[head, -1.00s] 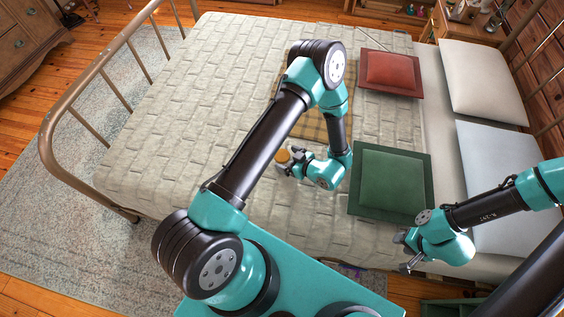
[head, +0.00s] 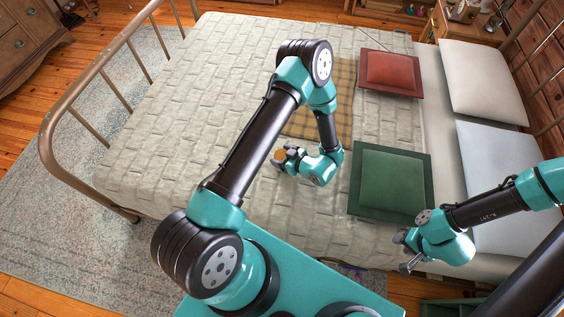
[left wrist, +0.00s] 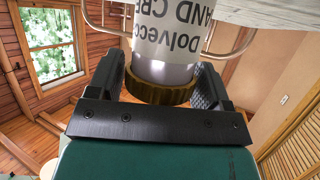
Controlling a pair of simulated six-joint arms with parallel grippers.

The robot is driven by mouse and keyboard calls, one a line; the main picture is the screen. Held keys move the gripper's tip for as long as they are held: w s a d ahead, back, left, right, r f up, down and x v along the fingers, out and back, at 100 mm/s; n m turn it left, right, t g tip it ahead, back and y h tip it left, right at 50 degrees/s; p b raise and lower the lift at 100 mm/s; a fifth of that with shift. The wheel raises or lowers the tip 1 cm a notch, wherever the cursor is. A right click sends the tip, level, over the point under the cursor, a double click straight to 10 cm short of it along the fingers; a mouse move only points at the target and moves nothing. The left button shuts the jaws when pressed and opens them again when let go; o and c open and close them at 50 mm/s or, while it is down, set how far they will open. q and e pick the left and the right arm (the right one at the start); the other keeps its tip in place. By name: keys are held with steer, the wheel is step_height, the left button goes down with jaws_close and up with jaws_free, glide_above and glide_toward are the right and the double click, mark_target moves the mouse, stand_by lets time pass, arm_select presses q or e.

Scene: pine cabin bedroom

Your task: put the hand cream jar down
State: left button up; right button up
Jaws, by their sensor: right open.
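The hand cream jar (left wrist: 172,38) is pale grey with dark lettering and a gold lid. The lettering reads upside down in the left wrist view, with the lid towards my palm. My left gripper (head: 281,160) is shut on the jar, one finger on each side of it. In the head view the jar's gold lid (head: 280,155) shows at the fingertips over the quilted bed (head: 200,110). Whether the jar touches the bed cannot be told; its far end is out of frame. My right gripper (head: 404,252) is open and empty at the bed's near right edge.
A green cushion (head: 392,182) lies right of my left gripper, a red cushion (head: 390,70) farther back. A yellow plaid cloth (head: 343,95) lies partly behind my left arm. White pillows (head: 485,80) line the right side. The quilt's left half is clear.

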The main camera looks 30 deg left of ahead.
arm_select(q)
steer(key=c, duration=0.8)
steer(key=shift+c, duration=0.2)
steer(key=shift+r, duration=0.15)
steer(key=shift+r, duration=0.55)
steer(key=shift+s+d+r, duration=0.15)
steer(key=shift+s+r, duration=0.05)
steer(key=shift+r, duration=0.4)
steer(key=shift+s+d+r, duration=0.15)
steer(key=shift+s+r, duration=0.05)
steer(key=shift+r, duration=0.35)
steer(key=s+d+r, duration=0.1)
steer(key=s+d, duration=0.7)
steer(key=s, duration=0.5)
steer(key=shift+r, duration=0.2)
steer(key=shift+w, duration=0.1)
